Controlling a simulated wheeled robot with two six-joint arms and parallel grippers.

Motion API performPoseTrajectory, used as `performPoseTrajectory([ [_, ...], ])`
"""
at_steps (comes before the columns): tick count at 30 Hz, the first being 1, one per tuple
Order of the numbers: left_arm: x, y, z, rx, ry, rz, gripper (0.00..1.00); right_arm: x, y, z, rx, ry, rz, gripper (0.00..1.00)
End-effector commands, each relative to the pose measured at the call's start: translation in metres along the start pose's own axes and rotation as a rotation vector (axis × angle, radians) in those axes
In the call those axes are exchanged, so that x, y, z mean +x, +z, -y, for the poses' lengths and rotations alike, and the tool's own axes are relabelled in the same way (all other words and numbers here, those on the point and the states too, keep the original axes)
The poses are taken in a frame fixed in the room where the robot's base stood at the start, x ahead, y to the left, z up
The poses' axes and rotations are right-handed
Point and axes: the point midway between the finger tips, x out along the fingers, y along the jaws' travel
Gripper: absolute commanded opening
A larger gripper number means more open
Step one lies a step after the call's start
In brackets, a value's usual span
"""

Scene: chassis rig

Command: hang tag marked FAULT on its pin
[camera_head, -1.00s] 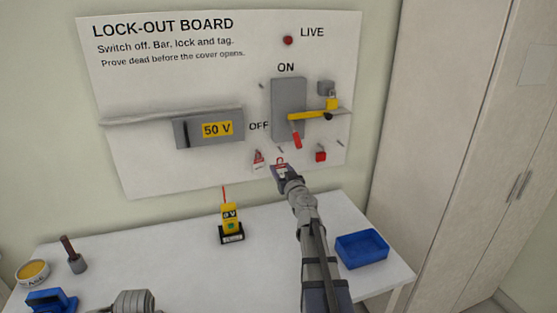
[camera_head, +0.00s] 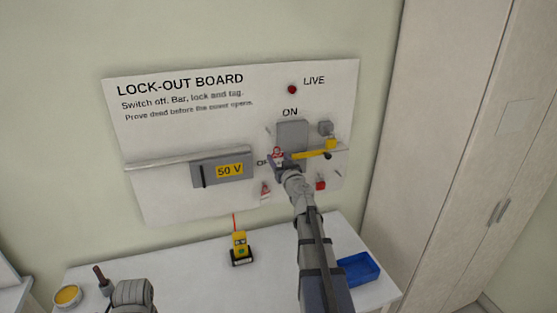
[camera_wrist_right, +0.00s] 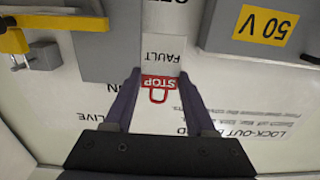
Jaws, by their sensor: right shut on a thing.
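My right gripper (camera_head: 279,160) is shut on the white tag marked FAULT (camera_wrist_right: 163,48), which has a red STOP block and a padlock picture. In the right wrist view, the tag appears upside down between the fingertips (camera_wrist_right: 160,78). In the head view the tag (camera_head: 278,151) is in front of the lower left of the grey switch box (camera_head: 292,131). The gripper and arm hide the OFF end and the board behind them. I cannot tell which pin is the tag's, or whether the tag touches one.
Another tag (camera_head: 265,190) and a red padlock (camera_head: 320,184) hang lower. A grey 50 V cover (camera_head: 208,175) is left. A yellow meter (camera_head: 239,243) and blue tray (camera_head: 358,268) are on the table.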

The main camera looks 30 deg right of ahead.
Motion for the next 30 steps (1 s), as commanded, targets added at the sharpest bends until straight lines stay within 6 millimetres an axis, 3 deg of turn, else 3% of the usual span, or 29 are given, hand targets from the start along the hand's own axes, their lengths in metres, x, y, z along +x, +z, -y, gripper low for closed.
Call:
performPoseTrajectory([
  [1, -0.021, 0.001, 0.002, -0.001, 0.0, 0.0, 0.5, 0.0, -0.022, 0.0, 0.0, 0.0, 0.0, 0.04],
  [6, -0.035, 0.002, 0.003, -0.002, 0.001, 0.0, 0.5, 0.001, -0.035, 0.0, 0.0, 0.0, 0.0, 0.04],
  [19, -0.033, 0.002, 0.003, -0.001, 0.0, 0.0, 0.5, 0.005, -0.033, 0.0, 0.0, 0.0, 0.0, 0.04],
  [30, -0.031, 0.002, 0.003, -0.002, 0.0, 0.0, 0.5, 0.023, -0.032, 0.0, 0.0, -0.001, 0.0, 0.04],
])
